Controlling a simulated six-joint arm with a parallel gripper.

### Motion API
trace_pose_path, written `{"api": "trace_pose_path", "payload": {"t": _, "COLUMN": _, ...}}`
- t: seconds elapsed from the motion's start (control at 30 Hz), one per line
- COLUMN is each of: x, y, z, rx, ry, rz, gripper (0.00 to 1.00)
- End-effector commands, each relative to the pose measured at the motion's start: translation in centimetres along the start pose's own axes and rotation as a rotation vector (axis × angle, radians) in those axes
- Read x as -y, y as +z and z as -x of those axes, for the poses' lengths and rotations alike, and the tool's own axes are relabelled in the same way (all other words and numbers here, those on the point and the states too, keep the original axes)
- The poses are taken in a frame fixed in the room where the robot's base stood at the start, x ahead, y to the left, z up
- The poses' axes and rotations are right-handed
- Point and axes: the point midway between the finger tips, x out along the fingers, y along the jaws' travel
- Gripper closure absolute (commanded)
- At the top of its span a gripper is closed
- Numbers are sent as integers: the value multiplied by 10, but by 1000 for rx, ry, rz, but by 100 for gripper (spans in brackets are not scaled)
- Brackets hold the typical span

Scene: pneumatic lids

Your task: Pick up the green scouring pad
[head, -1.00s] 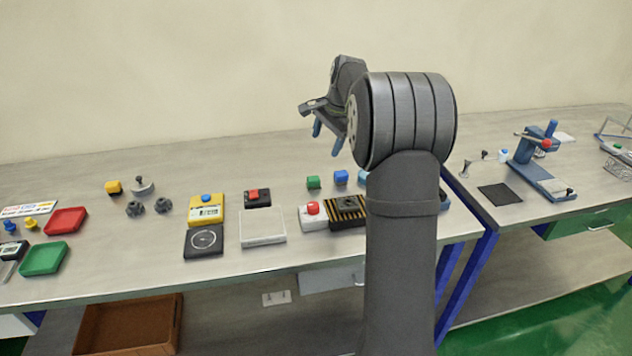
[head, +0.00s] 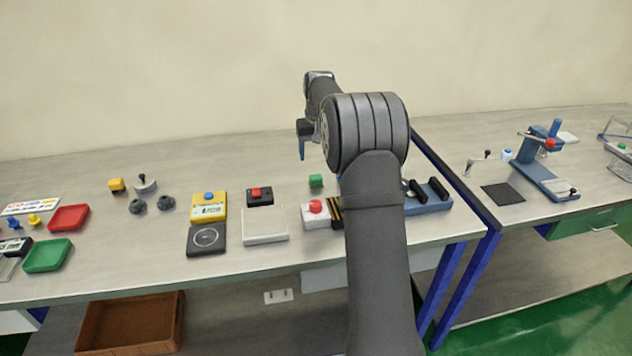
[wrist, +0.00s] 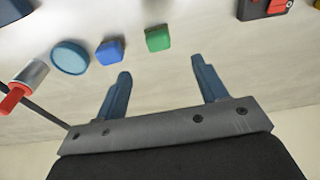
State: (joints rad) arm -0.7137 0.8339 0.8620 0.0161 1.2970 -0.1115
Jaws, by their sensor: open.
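In the head view my gripper (head: 302,150) hangs above the bench, behind and a little left of the green block. My arm partly hides the gripper there.
A blue block (wrist: 110,50) and a round teal piece (wrist: 70,57) sit beside the green block. A red button box (head: 315,213) stands in front of it, and a black box with a red top (head: 259,196) to its left. Bench behind is clear.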

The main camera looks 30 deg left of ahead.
Motion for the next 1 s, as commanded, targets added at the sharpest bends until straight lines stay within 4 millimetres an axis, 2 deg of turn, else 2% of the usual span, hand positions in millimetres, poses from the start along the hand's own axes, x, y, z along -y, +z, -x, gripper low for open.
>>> {"api": "trace_pose_path", "payload": {"t": 0.1, "x": 0, "y": 1, "z": -27, "rx": 3, "ry": -1, "rz": -1, "gripper": 35}}
{"api": "trace_pose_path", "payload": {"t": 0.23, "x": 0, "y": 0, "z": -47, "rx": 2, "ry": 0, "rz": -1, "gripper": 35}}
{"api": "trace_pose_path", "payload": {"t": 0.53, "x": -1, "y": 0, "z": -65, "rx": 1, "ry": 0, "rz": -2, "gripper": 35}}
{"api": "trace_pose_path", "payload": {"t": 0.8, "x": -3, "y": -1, "z": -104, "rx": 2, "ry": -1, "rz": -2, "gripper": 35}}
{"api": "trace_pose_path", "payload": {"t": 1.0, "x": -3, "y": -2, "z": -109, "rx": -1, "ry": 0, "rz": -2, "gripper": 35}}
